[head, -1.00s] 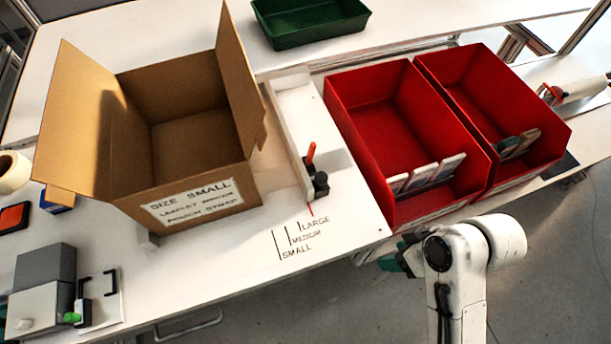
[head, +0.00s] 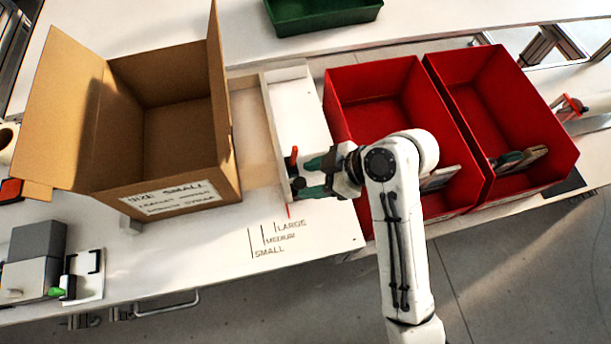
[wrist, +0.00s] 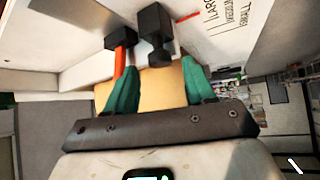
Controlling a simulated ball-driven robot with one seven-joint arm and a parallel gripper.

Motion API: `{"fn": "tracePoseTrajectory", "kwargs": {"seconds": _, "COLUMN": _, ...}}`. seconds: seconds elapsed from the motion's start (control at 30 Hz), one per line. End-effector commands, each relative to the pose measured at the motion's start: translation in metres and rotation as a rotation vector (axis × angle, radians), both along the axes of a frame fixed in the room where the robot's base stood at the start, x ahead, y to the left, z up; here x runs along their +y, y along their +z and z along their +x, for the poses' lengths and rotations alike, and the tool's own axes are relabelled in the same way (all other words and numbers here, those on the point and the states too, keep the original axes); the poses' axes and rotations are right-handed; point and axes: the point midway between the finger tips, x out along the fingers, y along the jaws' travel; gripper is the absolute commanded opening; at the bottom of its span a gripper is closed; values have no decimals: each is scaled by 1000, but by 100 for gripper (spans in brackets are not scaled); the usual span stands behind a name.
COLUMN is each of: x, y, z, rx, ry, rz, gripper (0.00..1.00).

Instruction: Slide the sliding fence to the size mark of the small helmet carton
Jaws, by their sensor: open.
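The sliding fence (head: 275,125) is a white upright panel to the right of the open carton (head: 190,197), which is labelled SIZE SMALL. Its red-handled clamp (head: 293,158) stands at the fence's near end. A red pointer line below it lies to the right of the size marks (head: 272,238), printed LARGE, MEDIUM and SMALL. My gripper (head: 310,175) is open beside the clamp, fingers pointing left at it. In the wrist view, the green fingertips (wrist: 160,80) are apart, with the red lever (wrist: 120,62) and black knob (wrist: 157,35) just ahead. Contact cannot be told.
Two red bins (head: 372,88) stand right of the fence, holding packets; my arm passes in front of them. A green tray (head: 320,16) is at the back. A grey block (head: 35,262) sits front left. The bench around the marks is clear.

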Motion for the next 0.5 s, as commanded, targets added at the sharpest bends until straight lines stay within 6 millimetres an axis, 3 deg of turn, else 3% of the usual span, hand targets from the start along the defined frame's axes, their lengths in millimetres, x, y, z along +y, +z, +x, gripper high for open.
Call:
{"fn": "tracePoseTrajectory", "kwargs": {"seconds": 0.2, "x": 14, "y": -14, "z": 2, "rx": 0, "ry": 0, "rz": 0, "gripper": 54}}
{"fn": "tracePoseTrajectory", "kwargs": {"seconds": 0.5, "x": 16, "y": -17, "z": 2, "rx": 0, "ry": -1, "rz": 0, "gripper": 54}}
